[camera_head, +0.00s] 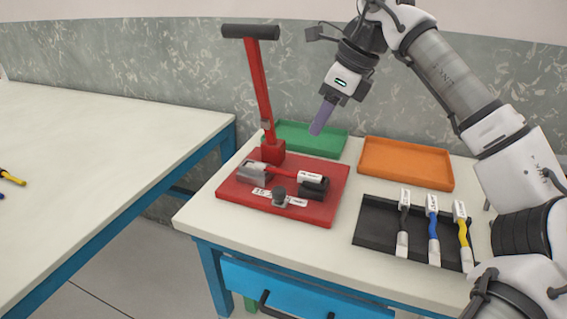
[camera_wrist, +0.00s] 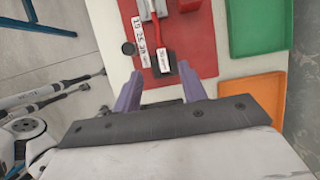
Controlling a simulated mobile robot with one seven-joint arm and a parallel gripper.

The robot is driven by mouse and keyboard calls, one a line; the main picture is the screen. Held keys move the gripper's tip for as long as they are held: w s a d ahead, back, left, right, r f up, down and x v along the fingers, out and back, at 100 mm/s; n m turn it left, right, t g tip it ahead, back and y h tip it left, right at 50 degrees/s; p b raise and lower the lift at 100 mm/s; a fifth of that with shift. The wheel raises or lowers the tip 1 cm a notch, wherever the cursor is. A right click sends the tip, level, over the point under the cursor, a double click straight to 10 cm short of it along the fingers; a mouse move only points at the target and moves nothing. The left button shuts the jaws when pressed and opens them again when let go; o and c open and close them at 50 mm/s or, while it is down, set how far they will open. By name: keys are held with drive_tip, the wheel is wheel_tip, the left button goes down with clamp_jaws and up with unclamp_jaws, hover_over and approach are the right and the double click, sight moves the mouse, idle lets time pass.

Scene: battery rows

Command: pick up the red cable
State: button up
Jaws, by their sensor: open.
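The red cable (camera_head: 279,173) lies on the red base plate of a lever press, with a white-labelled end (camera_head: 310,178) at its right over a dark block. Its other end lies near a grey block at the left. In the wrist view the red cable (camera_wrist: 157,32) runs upward from its white label, seen between the fingers. My gripper (camera_head: 322,118), with purple fingers, hangs above and behind the press, apart from the cable. In the wrist view its two fingers (camera_wrist: 160,80) are spread with nothing between them.
The press (camera_head: 328,208) has a tall red lever (camera_head: 258,85) with a dark handle, left of my gripper. A green tray (camera_head: 312,138) and an orange tray (camera_head: 405,163) are at the back. A black tray (camera_head: 375,225) holds black, blue and yellow cables at the right.

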approach(291, 171)
drive_tip(key=b+x, duration=0.1)
drive_tip(key=x, duration=0.1)
drive_tip(key=shift+s+f, duration=0.15)
drive_tip(key=shift+f, duration=0.25)
drive_tip(key=shift+x, duration=2.8)
drive_tip(key=shift+a+r, duration=0.1)
drive_tip(key=shift+a, duration=0.05)
clamp_jaws()
